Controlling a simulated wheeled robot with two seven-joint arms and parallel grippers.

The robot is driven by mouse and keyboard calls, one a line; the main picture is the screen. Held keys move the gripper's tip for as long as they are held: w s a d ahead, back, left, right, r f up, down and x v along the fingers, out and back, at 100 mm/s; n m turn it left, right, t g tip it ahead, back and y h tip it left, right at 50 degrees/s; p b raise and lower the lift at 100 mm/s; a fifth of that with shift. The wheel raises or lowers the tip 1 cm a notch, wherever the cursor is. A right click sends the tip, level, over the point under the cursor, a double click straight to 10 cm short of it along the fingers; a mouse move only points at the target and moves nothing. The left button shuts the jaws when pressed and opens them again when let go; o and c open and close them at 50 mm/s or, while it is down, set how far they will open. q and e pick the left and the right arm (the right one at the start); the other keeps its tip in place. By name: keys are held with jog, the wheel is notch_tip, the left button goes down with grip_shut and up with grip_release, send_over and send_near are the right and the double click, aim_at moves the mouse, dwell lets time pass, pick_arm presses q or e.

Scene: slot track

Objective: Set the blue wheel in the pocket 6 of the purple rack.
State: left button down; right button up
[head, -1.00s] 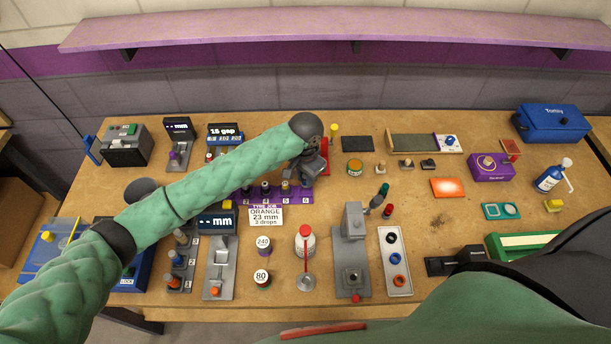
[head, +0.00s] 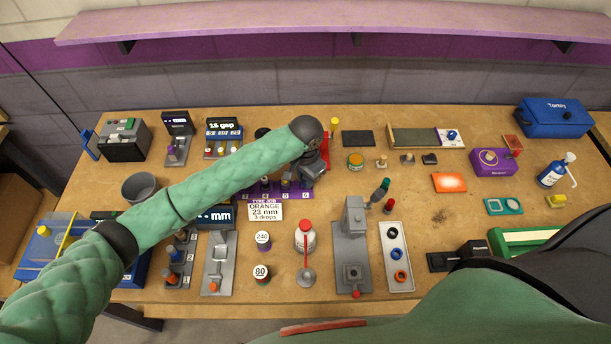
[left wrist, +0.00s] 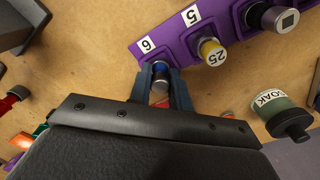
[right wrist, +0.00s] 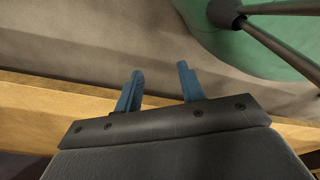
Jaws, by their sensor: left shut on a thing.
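The purple rack (head: 272,196) stands mid-table in the head view, its right end partly behind my left gripper (head: 312,180). In the left wrist view the rack (left wrist: 172,32) shows labels 6 and 5, with a yellow-banded piece marked 25 by label 5. My left gripper (left wrist: 160,78) is shut on a small piece with a blue part, the blue wheel (left wrist: 160,68). It is at the rack's edge by label 6; I cannot tell whether it is seated in the pocket. My right gripper (right wrist: 160,85) is open and empty, away from the rack.
A white card (head: 265,211) stands before the rack.

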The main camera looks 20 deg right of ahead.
pick_arm(q)
jog(key=shift+f, duration=0.2)
jog(key=c, duration=1.2)
grip_release()
jog(key=shift+r, duration=0.45)
notch_tip(320, 180, up, 2)
jog(key=shift+r+b, duration=0.2)
jog(key=shift+b, duration=0.55)
notch_tip(320, 180, up, 3)
jog(key=shift+r+b, duration=0.2)
jog(key=shift+b, duration=0.35)
jog(key=shift+r, duration=0.55)
pick_arm(e)
jog(key=w+a+r, duration=0.2)
jog(key=w, duration=0.4)
jog(key=shift+a, duration=0.3)
